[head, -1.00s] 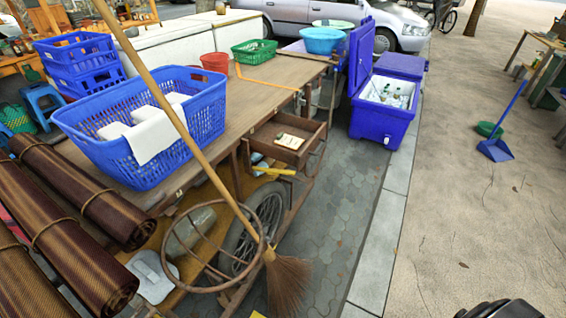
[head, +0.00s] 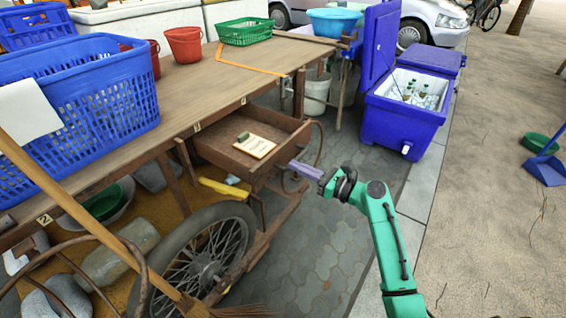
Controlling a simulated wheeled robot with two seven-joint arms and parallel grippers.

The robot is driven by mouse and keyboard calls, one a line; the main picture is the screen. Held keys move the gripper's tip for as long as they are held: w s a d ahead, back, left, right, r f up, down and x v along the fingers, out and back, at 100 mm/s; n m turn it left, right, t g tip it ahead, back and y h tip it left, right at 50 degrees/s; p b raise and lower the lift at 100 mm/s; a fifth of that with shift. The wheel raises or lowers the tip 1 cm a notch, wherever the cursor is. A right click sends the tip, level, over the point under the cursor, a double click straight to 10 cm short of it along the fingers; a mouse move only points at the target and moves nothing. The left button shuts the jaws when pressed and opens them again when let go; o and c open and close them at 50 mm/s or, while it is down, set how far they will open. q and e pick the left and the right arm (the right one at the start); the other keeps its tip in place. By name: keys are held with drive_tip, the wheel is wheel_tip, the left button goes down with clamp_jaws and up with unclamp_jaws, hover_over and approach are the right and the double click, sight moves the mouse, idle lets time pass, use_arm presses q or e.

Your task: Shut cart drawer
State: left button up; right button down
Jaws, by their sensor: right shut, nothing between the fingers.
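The wooden cart (head: 200,108) has a drawer (head: 225,153) pulled out from under its top, toward the walkway. The drawer holds a notepad (head: 254,145) with a small dark green item on it. My right gripper (head: 298,167) is shut and empty. Its fingertips point left at the drawer's front end; I cannot tell whether they touch it. My left gripper is not in view.
A blue basket (head: 80,100) stands on the cart top, with red buckets and a green basket (head: 245,31) behind. A blue cooler (head: 400,125) stands open at the right. Paving between is clear.

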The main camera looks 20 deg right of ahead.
sight(275, 156)
drive_tip(key=x, duration=0.4)
drive_tip(key=shift+w+a+f+b, duration=0.1)
drive_tip(key=shift+w+f+b, duration=0.05)
drive_tip(key=shift+w+b, duration=0.15)
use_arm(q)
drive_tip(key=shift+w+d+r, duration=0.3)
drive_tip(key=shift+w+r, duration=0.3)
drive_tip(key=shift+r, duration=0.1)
use_arm(e)
drive_tip(key=shift+w+a, duration=0.2)
